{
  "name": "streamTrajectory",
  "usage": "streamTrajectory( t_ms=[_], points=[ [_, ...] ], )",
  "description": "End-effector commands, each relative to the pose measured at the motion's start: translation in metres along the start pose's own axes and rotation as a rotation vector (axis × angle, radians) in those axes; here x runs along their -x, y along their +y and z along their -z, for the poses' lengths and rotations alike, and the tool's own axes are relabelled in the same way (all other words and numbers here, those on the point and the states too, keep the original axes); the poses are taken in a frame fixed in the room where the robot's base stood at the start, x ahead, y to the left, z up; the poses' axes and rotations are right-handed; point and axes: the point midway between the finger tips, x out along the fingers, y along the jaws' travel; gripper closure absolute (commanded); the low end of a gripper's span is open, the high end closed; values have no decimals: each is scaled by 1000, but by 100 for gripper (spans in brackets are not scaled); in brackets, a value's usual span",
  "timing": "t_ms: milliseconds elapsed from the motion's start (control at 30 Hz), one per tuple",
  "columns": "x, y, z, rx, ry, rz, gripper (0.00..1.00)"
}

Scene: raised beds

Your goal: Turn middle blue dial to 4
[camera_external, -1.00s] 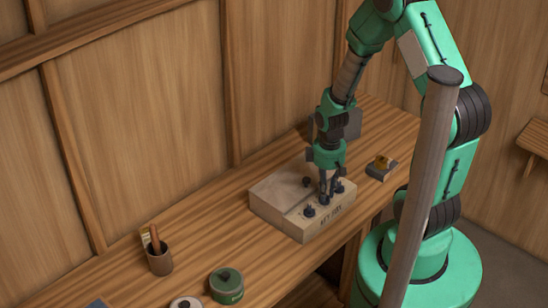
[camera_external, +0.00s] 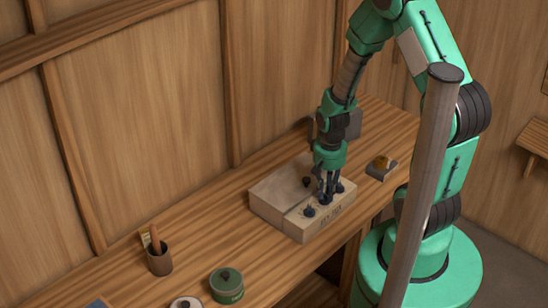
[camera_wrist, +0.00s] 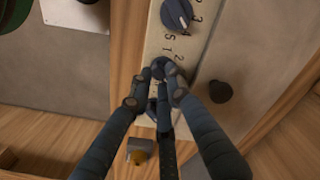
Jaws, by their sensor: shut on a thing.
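The box (camera_external: 284,189) on the workbench carries a row of blue dials along its front strip. My gripper (camera_external: 326,198) points down at the middle of that row. In the wrist view its fingertips (camera_wrist: 161,74) are closed around the middle blue dial (camera_wrist: 160,66), which they mostly cover. Printed numbers, including 1 and 2, show beside it, but its pointer setting cannot be read. One outer blue dial (camera_external: 309,211) also shows in the wrist view (camera_wrist: 177,14), with numbers around it. The other outer dial (camera_external: 339,187) is partly hidden by the fingers in the wrist view.
A black knob (camera_external: 306,182) stands on the box close to the fingers. A small block with a yellow top (camera_external: 381,162) lies right of the box. A cup of tools (camera_external: 159,257) and a green tin (camera_external: 227,285) stand at the left. A post (camera_external: 425,190) rises in front.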

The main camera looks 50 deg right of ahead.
Motion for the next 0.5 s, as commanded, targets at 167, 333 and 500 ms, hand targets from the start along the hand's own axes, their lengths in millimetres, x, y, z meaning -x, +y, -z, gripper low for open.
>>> streamTrajectory(
  t_ms=[167,333,500],
  points=[
    [0,0,0,-96,0,0,100],
    [0,0,0,-145,1,0,100],
    [0,0,0,-161,1,0,100]
  ],
)
